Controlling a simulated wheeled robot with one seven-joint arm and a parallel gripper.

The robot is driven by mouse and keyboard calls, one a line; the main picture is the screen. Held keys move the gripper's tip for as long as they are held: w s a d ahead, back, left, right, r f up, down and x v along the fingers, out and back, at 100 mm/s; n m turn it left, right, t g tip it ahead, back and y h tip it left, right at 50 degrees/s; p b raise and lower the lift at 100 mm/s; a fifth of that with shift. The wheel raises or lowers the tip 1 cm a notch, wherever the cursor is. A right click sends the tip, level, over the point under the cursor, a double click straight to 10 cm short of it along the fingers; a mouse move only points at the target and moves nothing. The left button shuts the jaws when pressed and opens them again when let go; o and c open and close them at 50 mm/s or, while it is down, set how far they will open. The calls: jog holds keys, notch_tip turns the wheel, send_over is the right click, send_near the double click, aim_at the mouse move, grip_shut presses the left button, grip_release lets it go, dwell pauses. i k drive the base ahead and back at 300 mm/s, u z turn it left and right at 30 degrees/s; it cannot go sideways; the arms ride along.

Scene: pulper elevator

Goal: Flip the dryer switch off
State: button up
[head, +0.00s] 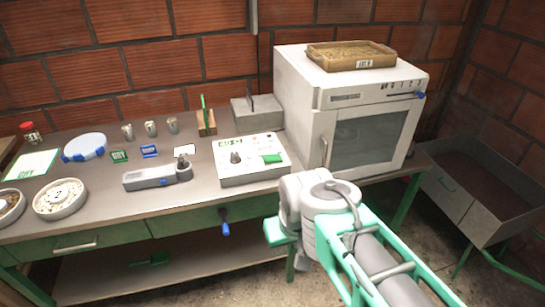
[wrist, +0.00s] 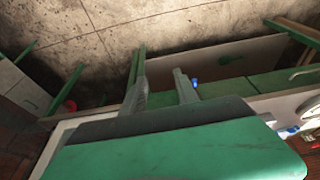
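The dryer (head: 312,100) is a white cabinet with a dark window at the right end of the bench in the head view. A small blue switch lever (head: 421,95) sticks out at the right end of its upper front panel. My gripper shows in the wrist view (wrist: 160,85) with its two fingers apart and nothing between them. In the head view my wrist is in front of the bench, below and left of the dryer, apart from the switch. The fingertips are not clearly seen there. The switch cannot be made out in the wrist view.
A tray (head: 310,58) of beans sits on the dryer. A grey bin (head: 482,232) stands to the right. A scale (head: 275,178), bowls and small tools lie on the bench (head: 110,205). A blue-handled lever (head: 225,229) juts from the bench front.

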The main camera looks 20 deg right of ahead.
aim_at(276, 158)
jog(key=k, duration=0.65)
jog(key=u, duration=0.75)
jog(key=i, duration=1.2)
jog(key=z, duration=0.2)
